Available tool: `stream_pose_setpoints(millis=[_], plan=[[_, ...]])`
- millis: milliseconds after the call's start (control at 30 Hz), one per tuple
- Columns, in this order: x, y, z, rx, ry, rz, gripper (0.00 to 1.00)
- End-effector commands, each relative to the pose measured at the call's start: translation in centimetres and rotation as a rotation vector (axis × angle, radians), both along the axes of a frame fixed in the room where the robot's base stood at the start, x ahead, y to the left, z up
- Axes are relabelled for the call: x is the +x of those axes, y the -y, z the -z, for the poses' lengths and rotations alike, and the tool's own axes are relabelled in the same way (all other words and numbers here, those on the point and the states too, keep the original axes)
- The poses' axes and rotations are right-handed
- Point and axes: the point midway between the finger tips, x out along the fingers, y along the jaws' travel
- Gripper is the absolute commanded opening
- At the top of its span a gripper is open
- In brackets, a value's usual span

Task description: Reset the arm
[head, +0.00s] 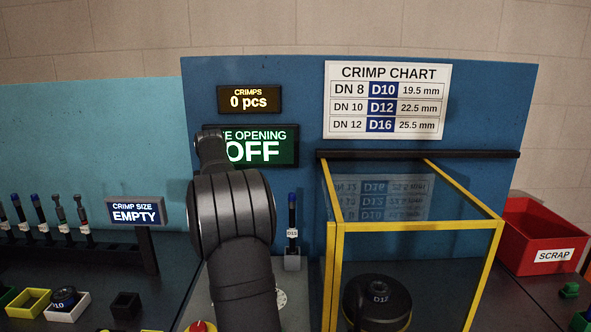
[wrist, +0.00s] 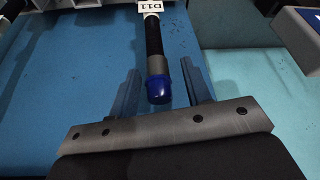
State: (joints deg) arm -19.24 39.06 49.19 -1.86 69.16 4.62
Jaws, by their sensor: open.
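My gripper (wrist: 161,85) is open in the wrist view, its two dark blue fingers apart. A black rod-shaped piece with a blue end cap (wrist: 159,88) and a white tag shows in the gap between the fingers. The fingers do not visibly touch it; its depth relative to them is unclear. In the head view my dark arm stands in the middle, and its fingers cannot be made out there. A similar blue-tipped tool (head: 292,215) stands upright in a small grey holder (head: 292,262), right of my arm.
A yellow-framed clear guard (head: 335,270) encloses a black round die head (head: 377,302) at right. A red scrap bin (head: 530,240) stands beyond it. Several tipped tools (head: 42,215) stand in a rack at left. My arm partly covers the green "OFF" display (head: 265,150).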

Motion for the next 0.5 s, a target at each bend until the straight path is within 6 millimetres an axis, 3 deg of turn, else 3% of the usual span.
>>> stream_pose_setpoints(millis=[67,100,500], plan=[[-0.1,0.0,1.6,-0.001,-0.004,0.0,0.44],[-0.3,0.1,1.2,0.001,0.002,0.0,0.44],[-3.3,0.9,-6.6,0.001,0.004,0.0,0.44]])
